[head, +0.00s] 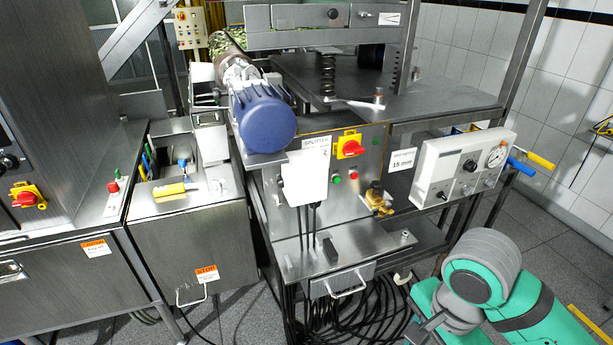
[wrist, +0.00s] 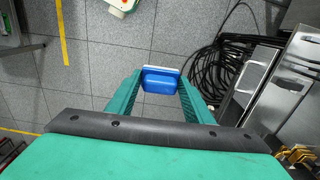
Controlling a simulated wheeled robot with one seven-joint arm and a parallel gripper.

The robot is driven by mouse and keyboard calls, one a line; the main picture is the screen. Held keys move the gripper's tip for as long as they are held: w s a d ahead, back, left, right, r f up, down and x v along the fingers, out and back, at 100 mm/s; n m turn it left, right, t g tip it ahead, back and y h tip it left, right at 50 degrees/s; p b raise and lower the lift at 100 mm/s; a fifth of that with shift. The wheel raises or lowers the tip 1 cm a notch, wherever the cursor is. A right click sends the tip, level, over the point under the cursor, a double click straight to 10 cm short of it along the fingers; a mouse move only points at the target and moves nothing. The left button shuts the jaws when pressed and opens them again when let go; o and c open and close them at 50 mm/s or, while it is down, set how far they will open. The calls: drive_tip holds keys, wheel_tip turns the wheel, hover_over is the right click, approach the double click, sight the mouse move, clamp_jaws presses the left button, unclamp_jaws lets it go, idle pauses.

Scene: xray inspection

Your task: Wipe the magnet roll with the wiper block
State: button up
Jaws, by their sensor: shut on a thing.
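My gripper (wrist: 160,76) is shut on a blue block with a pale edge, the wiper block (wrist: 160,85), seen between the two green fingertips in the wrist view. The block is held over the grey tiled floor, apart from any machine. In the head view my green and grey arm is at the lower right, and the block cannot be made out there. A brownish roll (head: 231,40) lies behind the blue motor (head: 262,119) at the upper left of the centre machine. It may be the magnet roll; the motor and frame hide part of it.
The centre machine has a steel front panel with a red and yellow switch (head: 350,146) and a low shelf (head: 345,243). A grey gauge box (head: 465,170) stands out at its right. Black cables (wrist: 218,72) lie coiled on the floor. Steel cabinets fill the left.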

drive_tip(key=w+a+f+n, duration=0.3)
drive_tip(key=w+a+f, duration=0.15)
drive_tip(key=w, duration=0.55)
drive_tip(key=w+a+f+n, duration=0.2)
drive_tip(key=w+a+f, duration=0.25)
drive_tip(key=w, duration=0.45)
drive_tip(key=w+a+f+n, duration=0.2)
drive_tip(key=a+f, duration=0.3)
drive_tip(key=f, duration=0.3)
drive_tip(key=w+a+f+n, duration=0.2)
drive_tip(key=a+f+n, duration=0.1)
drive_tip(key=a+f, duration=0.3)
wheel_tip(320, 180, down, 2)
drive_tip(key=shift+w+a+f, duration=0.1)
drive_tip(key=shift+w+a, duration=0.2)
drive_tip(key=shift+w, duration=0.05)
